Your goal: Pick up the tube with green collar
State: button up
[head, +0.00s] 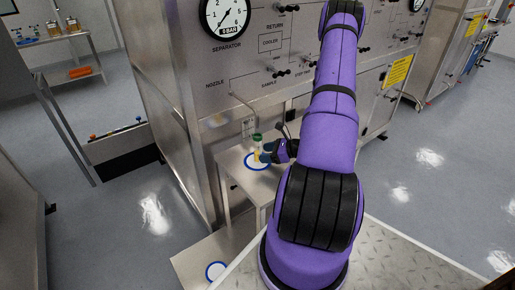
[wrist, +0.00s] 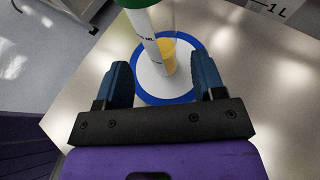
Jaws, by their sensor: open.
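The tube with the green collar (head: 257,147) stands upright on a white disc with a blue ring (head: 250,165) on a small steel stand. It holds something yellow low down. In the wrist view the tube (wrist: 157,38) is just beyond my gripper (wrist: 163,80), roughly in line with the gap between the two blue fingers. The fingers are apart with nothing between them. In the head view my gripper (head: 269,151) is at the tube's right side. I cannot tell whether a finger touches the tube. The tube's top is cut off in the wrist view.
The steel stand (head: 232,172) is against a panel with a round gauge (head: 227,15) and several black knobs. A thin nozzle pipe (head: 241,102) reaches down above the tube. Another blue-ringed disc (head: 215,271) lies lower down at the front.

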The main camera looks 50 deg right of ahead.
aim_at(258, 152)
jog(key=x, duration=0.4)
jog(key=shift+w+d+r, duration=0.1)
jog(key=shift+w+r, duration=0.05)
jog(key=shift+w, duration=0.05)
jog(key=c, duration=1)
jog(key=shift+r, duration=0.1)
